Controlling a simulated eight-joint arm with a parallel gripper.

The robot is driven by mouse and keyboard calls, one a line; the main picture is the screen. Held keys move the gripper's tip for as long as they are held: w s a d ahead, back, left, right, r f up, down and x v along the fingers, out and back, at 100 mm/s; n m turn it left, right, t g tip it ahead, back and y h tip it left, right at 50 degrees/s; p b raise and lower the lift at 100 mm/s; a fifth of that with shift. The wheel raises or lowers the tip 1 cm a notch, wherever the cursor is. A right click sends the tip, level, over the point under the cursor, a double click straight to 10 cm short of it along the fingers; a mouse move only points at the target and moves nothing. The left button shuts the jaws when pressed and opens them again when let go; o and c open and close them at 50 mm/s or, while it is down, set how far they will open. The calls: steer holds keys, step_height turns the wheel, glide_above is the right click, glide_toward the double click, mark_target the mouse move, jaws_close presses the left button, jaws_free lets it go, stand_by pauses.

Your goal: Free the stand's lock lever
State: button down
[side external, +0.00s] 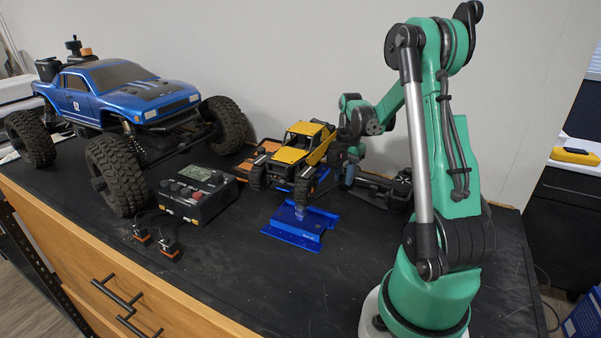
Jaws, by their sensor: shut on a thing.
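The blue stand (293,235) sits on the dark bench top, with a bent, raised plate and a low front edge. A yellow crawler (302,145) with black tyres is just behind and above it; I cannot tell how it rests on the stand. My gripper (348,174) is low at the crawler's right side, behind and right of the stand's front plate. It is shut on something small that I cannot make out. The lock lever cannot be told apart at this size; the crawler and my gripper hide part of that area.
A large blue truck (135,90) stands at the left. A black box with buttons (197,194) and small connectors (155,238) lie left of the stand. A black object (380,190) lies behind my arm. The bench is clear in front of the stand.

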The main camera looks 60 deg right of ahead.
steer(key=c, duration=0.7)
jaws_free()
steer(key=shift+r, duration=0.1)
steer(key=shift+r, duration=2.75)
